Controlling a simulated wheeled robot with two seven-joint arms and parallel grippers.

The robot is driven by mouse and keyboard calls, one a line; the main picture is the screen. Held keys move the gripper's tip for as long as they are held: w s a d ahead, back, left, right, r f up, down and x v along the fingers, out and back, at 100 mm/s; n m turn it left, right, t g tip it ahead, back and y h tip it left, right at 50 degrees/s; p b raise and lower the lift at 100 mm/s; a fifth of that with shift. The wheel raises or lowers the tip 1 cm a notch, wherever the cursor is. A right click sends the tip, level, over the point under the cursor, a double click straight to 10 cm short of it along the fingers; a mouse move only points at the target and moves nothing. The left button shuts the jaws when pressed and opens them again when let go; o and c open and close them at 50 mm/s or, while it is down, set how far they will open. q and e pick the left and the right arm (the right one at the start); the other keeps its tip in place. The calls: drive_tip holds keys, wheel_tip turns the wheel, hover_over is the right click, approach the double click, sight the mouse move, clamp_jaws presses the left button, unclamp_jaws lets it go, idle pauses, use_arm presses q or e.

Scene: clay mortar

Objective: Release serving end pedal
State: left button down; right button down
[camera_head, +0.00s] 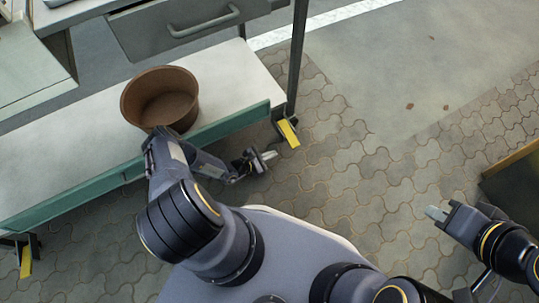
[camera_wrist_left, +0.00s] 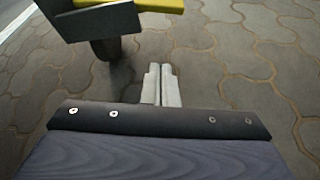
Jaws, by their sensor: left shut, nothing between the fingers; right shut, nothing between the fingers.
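A yellow pedal (camera_head: 289,133) sits on the caster at the right end of the cart, below its leg. In the left wrist view the yellow pedal (camera_wrist_left: 158,5) shows at the top, with its grey bracket and the dark wheel (camera_wrist_left: 107,48) under it. My left gripper (camera_head: 270,155) is shut and empty, just left of and below that pedal in the head view, apart from it. Its closed fingers also show in the left wrist view (camera_wrist_left: 162,70). A second yellow pedal (camera_head: 26,262) is at the cart's left end. My right gripper (camera_head: 432,212) is shut and empty over the paving.
A brown clay pot (camera_head: 160,98) stands on the cart's lower shelf (camera_head: 232,72), close to my left arm. The shelf has a green front edge (camera_head: 205,133). A drawer with a handle (camera_head: 205,22) is above. A brown-edged object (camera_head: 515,175) is at right. The paving between is clear.

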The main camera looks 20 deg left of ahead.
sight(289, 134)
use_arm(q)
drive_tip(key=x, duration=0.2)
drive_tip(key=b+x, duration=0.1)
drive_tip(key=x, duration=0.1)
drive_tip(key=b+x, duration=0.1)
drive_tip(key=x, duration=0.1)
drive_tip(key=shift+f, duration=0.3)
drive_tip(key=shift+d+r, duration=0.25)
drive_tip(key=shift+r, duration=0.8)
drive_tip(key=shift+d+r, duration=0.3)
drive_tip(key=shift+r, duration=0.75)
drive_tip(key=shift+s, duration=0.1)
